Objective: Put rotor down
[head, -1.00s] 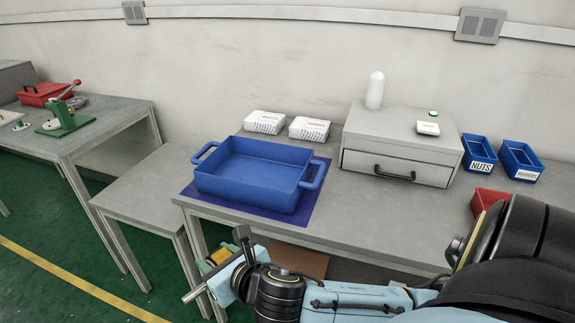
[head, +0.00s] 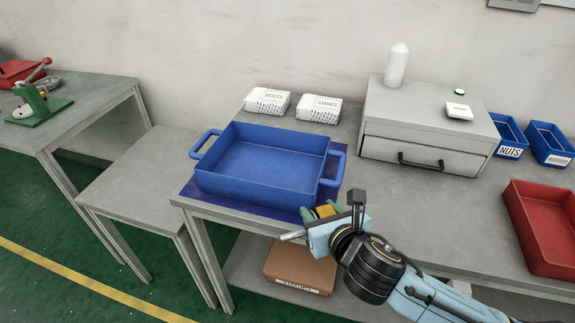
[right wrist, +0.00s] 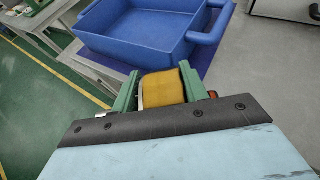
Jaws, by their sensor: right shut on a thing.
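My right gripper (head: 322,212) is shut on the rotor (head: 325,210), which shows a yellow-orange body and a grey metal shaft sticking out to the left. The right wrist view shows the rotor's yellow body (right wrist: 163,88) between the green fingers (right wrist: 160,92). The gripper is near the front edge of the table, just in front of the right corner of the blue tray (head: 265,165). The tray looks empty and stands on a dark blue mat (head: 240,205). Part of the rotor is hidden by the fingers. My left gripper is out of view.
A grey drawer unit (head: 425,130), white BOLTS (head: 268,101) and SHIMS (head: 319,110) boxes and a blue NUTS bin (head: 508,135) stand behind. A red bin (head: 545,225) is at the right. A cardboard box (head: 300,270) sits on the lower shelf. A lower grey table (head: 145,180) is left.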

